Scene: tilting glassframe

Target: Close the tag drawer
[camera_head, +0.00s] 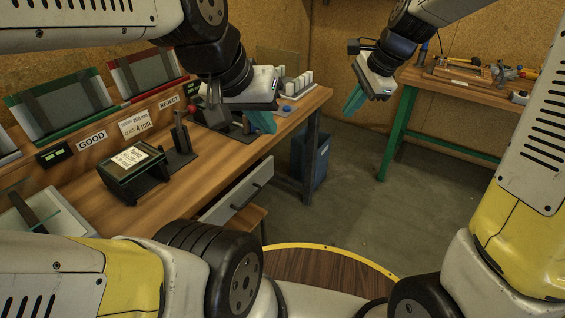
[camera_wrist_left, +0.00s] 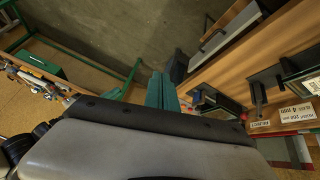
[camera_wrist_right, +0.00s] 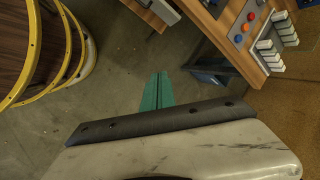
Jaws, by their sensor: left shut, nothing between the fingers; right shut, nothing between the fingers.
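The drawer (camera_head: 238,193) has a light grey front with a dark bar handle (camera_head: 257,189). It sits under the front edge of the left workbench and appears to stand out a little from it; how far I cannot tell. It also shows in the left wrist view (camera_wrist_left: 222,33) and at the top of the right wrist view (camera_wrist_right: 147,11). My left gripper (camera_head: 262,122) is shut and empty, above the bench's front edge beyond the drawer, apart from it. My right gripper (camera_head: 354,100) is shut and empty over the open floor, right of the bench.
The workbench (camera_head: 170,200) holds a dark block with a label (camera_head: 133,168), a red frame (camera_head: 147,72) and a green frame (camera_head: 60,105). A blue bin (camera_head: 311,160) stands beneath its far end. A green-legged table (camera_head: 440,83) stands at the back right. The floor between is clear.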

